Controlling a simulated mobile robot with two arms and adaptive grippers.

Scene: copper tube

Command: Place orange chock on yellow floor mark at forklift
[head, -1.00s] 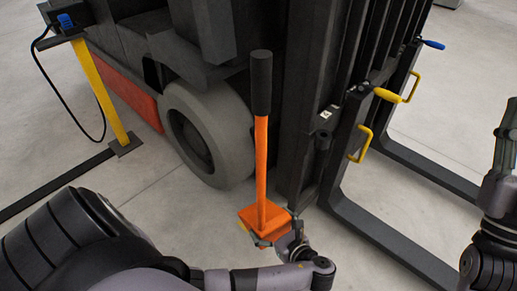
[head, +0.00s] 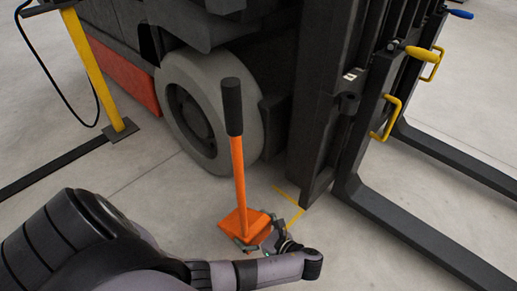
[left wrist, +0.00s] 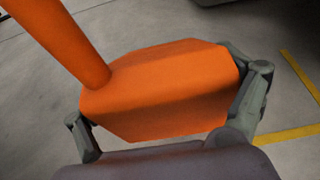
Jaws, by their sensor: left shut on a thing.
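The orange chock (head: 243,224) has a block base and a long orange handle with a black grip at its upper end. My left gripper (head: 262,240) is shut on the base, with a finger at each end of it in the left wrist view (left wrist: 165,90). The handle leans slightly to the left in the head view. A yellow floor mark (head: 290,204) shows on the floor just right of the chock, by the foot of the forklift mast; it also shows in the left wrist view (left wrist: 300,75). Part of the mark may be hidden. My right gripper is not in view.
The forklift's pale front wheel (head: 212,110) stands behind the chock, and its dark mast (head: 325,110) rises to the right. Two forks (head: 400,235) extend along the floor at right. A yellow post (head: 92,72) with a cable stands at left.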

